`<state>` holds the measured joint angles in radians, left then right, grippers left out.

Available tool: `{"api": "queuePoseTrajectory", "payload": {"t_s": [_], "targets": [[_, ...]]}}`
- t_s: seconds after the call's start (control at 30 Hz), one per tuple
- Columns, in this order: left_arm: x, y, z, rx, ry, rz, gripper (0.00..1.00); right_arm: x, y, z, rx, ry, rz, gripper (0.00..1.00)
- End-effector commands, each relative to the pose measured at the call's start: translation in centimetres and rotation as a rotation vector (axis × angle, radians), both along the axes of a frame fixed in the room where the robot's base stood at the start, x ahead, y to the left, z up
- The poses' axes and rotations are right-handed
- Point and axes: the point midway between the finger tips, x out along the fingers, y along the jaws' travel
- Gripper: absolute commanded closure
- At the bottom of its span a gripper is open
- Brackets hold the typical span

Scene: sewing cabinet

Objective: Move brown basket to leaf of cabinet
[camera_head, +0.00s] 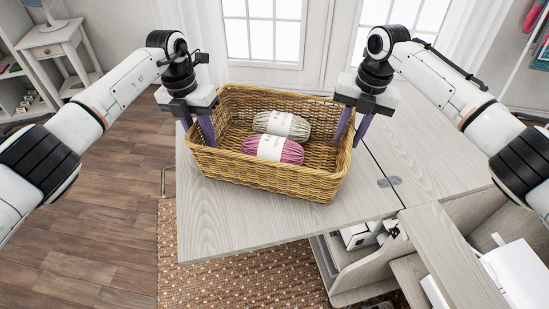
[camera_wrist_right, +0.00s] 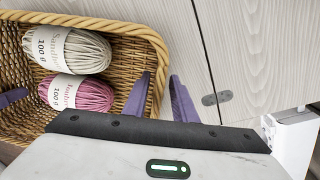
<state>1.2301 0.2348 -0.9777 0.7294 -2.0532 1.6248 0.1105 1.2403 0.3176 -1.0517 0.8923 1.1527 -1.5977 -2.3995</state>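The brown wicker basket (camera_head: 275,178) appears to rest upright on the pale wood leaf (camera_head: 215,225) of the cabinet, left of the hinge seam. My left gripper (camera_head: 198,128) is at the basket's left rim, fingers spread with one outside and one inside. My right gripper (camera_head: 352,128) straddles the right rim, fingers apart. In the right wrist view, the basket (camera_wrist_right: 125,30) lies to the left, and the right gripper's (camera_wrist_right: 160,98) fingers stand either side of its rim with a gap between them.
A grey yarn ball (camera_head: 282,124) and a pink yarn ball (camera_head: 273,149) lie in the basket. The main cabinet top (camera_head: 430,150) is bare to the right of the seam. An open cabinet door with shelves (camera_head: 375,270) is at lower right. The leaf's front is clear.

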Motion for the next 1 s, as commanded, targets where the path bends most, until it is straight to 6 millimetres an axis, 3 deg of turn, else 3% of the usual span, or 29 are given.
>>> {"api": "queuePoseTrajectory", "payload": {"t_s": [0.3, 0.5, 0.77, 1.0], "targets": [[0.3, 0.8, 6.5, 0.002, -0.006, 0.001, 0.75, 0.0, 0.1, 0.0, 0.001, 0.0, 0.001, 0.75], [0.4, 1.2, 9.8, 0.002, -0.002, 0.002, 0.75, 0.0, 0.1, 0.0, 0.001, 0.0, 0.001, 0.75], [0.3, 1.4, 11.3, 0.002, 0.0, 0.002, 0.75, 0.0, 0.0, 0.8, 0.002, -0.002, 0.001, 0.75], [0.3, 1.3, 11.2, 0.001, 0.0, 0.002, 0.75, -0.1, -0.5, 5.2, 0.002, -0.005, 0.001, 0.75]]}}
